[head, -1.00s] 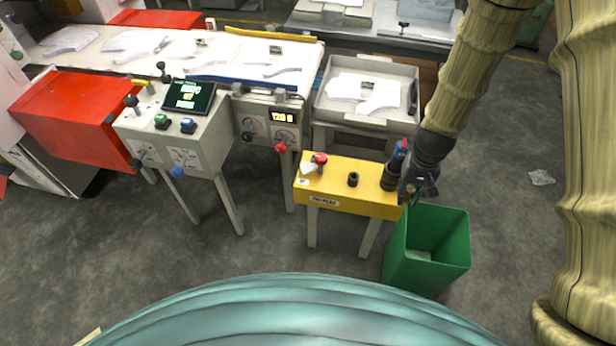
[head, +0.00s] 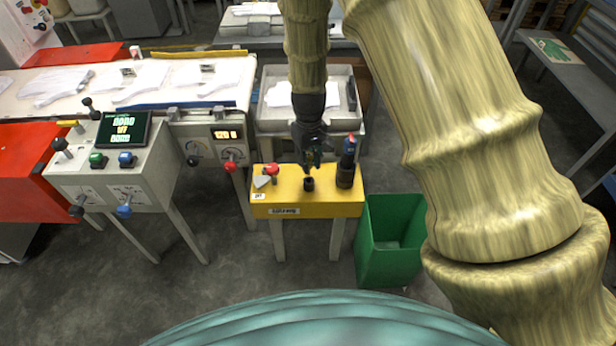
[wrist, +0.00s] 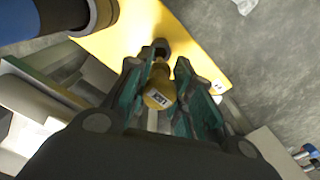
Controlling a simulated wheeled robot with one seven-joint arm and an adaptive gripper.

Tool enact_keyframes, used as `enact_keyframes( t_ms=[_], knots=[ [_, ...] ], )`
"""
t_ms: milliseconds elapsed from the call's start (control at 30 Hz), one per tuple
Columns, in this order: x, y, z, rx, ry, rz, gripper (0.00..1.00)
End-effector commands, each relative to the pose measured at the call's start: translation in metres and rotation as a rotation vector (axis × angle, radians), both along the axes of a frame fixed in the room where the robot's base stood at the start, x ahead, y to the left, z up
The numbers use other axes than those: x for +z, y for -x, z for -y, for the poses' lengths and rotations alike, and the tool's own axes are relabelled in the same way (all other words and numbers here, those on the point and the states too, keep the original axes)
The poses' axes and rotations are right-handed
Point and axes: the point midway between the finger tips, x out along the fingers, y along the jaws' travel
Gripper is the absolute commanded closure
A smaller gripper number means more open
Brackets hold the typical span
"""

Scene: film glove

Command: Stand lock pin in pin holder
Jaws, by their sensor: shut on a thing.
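The lock pin (wrist: 158,92) has a yellow head with a small printed label. It sits between the fingers of my gripper (wrist: 157,95), which is shut on it. The pin holder (head: 309,184) is a short black socket on the yellow bench. It also shows in the wrist view (wrist: 161,45), just beyond the pin's head. In the head view my gripper (head: 311,162) is directly above the holder, pointing down. The pin's lower end is hidden, so I cannot tell whether it touches or enters the holder.
The yellow bench (head: 330,206) also carries a black cylinder with a blue and red top (head: 346,165) close on the right, and a red knob (head: 271,169) on the left. A green bin (head: 390,240) stands right of the bench. A grey tray (head: 270,123) is behind.

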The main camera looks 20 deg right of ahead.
Motion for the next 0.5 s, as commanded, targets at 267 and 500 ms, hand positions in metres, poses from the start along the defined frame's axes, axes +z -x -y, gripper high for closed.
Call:
enact_keyframes(
  t_ms=[267,500],
  knots=[
    [-0.022,-0.001,-0.001,0.000,0.000,0.001,0.94],
    [-0.042,0.001,-0.001,0.000,0.000,0.000,0.94]
  ],
)
